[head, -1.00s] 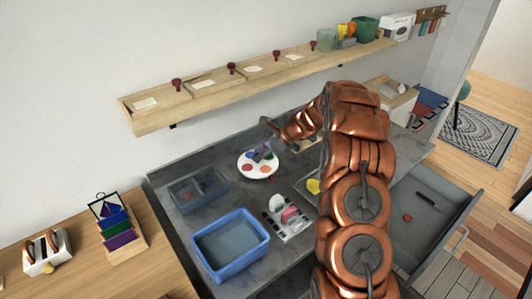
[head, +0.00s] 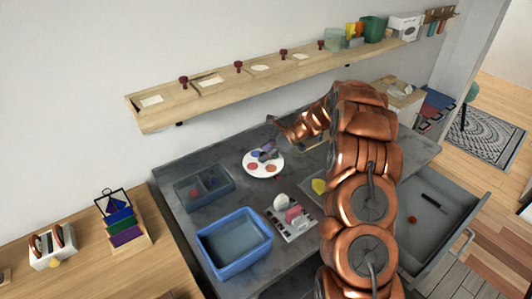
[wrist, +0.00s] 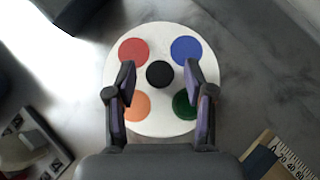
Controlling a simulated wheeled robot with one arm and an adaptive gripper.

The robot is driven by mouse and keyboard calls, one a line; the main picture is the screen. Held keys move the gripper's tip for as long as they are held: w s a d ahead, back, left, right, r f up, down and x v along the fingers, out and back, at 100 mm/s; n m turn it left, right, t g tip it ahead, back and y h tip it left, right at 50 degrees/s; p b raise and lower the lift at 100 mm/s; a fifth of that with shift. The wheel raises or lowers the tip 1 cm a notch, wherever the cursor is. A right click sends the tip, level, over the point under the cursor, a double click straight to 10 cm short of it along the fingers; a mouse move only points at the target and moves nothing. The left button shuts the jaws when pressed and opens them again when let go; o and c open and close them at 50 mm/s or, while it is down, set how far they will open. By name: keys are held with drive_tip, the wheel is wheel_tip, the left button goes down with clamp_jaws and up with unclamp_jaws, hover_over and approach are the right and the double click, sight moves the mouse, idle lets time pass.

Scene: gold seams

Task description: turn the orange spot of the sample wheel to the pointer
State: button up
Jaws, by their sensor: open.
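The sample wheel (head: 252,171) is a white disc on the dark grey bench. In the wrist view the wheel (wrist: 158,39) shows a black centre knob (wrist: 159,74) and red (wrist: 134,51), blue (wrist: 186,49), green (wrist: 184,106) and orange (wrist: 137,105) spots. The orange spot is at its lower left. My gripper (wrist: 160,82) is open over the wheel, one finger on each side of the black knob. Whether the fingers touch the knob cannot be told. It also shows above the wheel in the head view (head: 268,153). I cannot make out the pointer.
A blue tub (head: 232,268) and a grey divided tray (head: 180,195) stand on the bench left of the wheel. A white-marked block (head: 290,226) stands in front. An open drawer (head: 440,225) juts out at the right. A wooden shelf (head: 225,98) runs along the wall.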

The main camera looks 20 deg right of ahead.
drive_tip(key=v, duration=1.2)
drive_tip(key=shift+a, duration=0.1)
drive_tip(key=s+a+r+n+g+h, duration=0.1)
drive_tip(key=s+a+r+n+g, duration=0.1)
drive_tip(key=s+a+r+n, duration=0.3)
drive_tip(key=s+a+r+n+g+h, duration=0.1)
drive_tip(key=s+a+n, duration=0.2)
drive_tip(key=s+a, duration=0.45)
drive_tip(key=s+a+r+n+g, duration=0.2)
drive_tip(key=s+a+n, duration=0.25)
drive_tip(key=s, duration=0.25)
drive_tip(key=s+n+g+h, duration=0.1)
drive_tip(key=s+n+h, duration=0.4)
drive_tip(key=s, duration=2.1)
drive_tip(key=n, duration=0.6)
drive_tip(key=shift+s+f+h, duration=0.2)
drive_tip(key=shift+f+h, duration=0.05)
drive_tip(key=shift+h, duration=0.15)
